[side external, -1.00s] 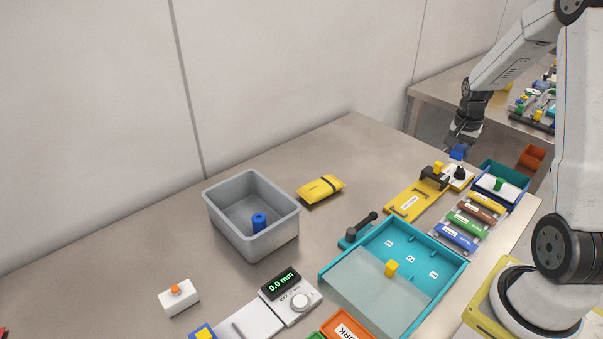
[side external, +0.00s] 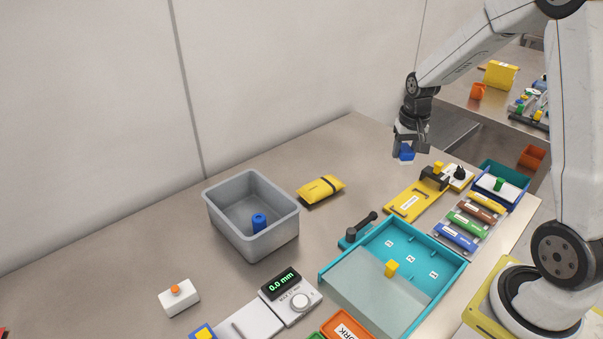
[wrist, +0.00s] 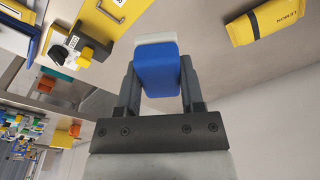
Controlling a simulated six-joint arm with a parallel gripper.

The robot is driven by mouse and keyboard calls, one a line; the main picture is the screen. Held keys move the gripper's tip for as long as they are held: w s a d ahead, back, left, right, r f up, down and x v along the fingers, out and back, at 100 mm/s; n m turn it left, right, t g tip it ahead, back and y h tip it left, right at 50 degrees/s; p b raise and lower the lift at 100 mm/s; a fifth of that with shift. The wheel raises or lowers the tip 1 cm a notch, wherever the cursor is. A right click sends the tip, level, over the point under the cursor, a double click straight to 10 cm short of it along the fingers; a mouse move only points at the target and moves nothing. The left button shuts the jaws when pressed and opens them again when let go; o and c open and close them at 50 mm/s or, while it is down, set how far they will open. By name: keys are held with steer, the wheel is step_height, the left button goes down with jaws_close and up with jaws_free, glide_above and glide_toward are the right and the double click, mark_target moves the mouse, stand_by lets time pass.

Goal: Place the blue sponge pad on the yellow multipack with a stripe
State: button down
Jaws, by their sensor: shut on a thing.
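The blue sponge pad (side external: 406,153) is held in my gripper (side external: 409,148), above the far part of the table. In the wrist view the blue pad (wrist: 160,72), with a pale layer at its far end, sits between the two dark fingers of my gripper (wrist: 160,85). The yellow multipack with a black stripe (side external: 320,190) lies flat on the table, to the left of and nearer than my gripper. It also shows at the upper right of the wrist view (wrist: 268,22), apart from the pad.
A grey bin (side external: 288,226) with a blue cylinder (side external: 259,222) inside stands left of the multipack. A yellow fixture (side external: 408,205), a teal tray (side external: 440,250) and a rack of coloured packs (side external: 463,222) are to the right. The table around the multipack is clear.

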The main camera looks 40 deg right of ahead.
steer(key=w+a+r+n, duration=0.1)
steer(key=w+a+n, duration=0.1)
steer(key=a+n, duration=0.5)
steer(key=a, duration=0.6)
steer(key=shift+w+r+y, duration=0.25)
steer(key=shift+w+y, duration=0.1)
steer(key=shift+y, duration=0.05)
steer(key=shift+w+a, duration=0.1)
glide_above(320, 184)
steer(key=s, duration=0.2)
step_height(320, 184, down, 8)
steer(key=shift+f, duration=0.15)
steer(key=shift+w+f, duration=0.55)
steer(key=shift+w+f, duration=0.2)
steer(key=shift+f, duration=1.6)
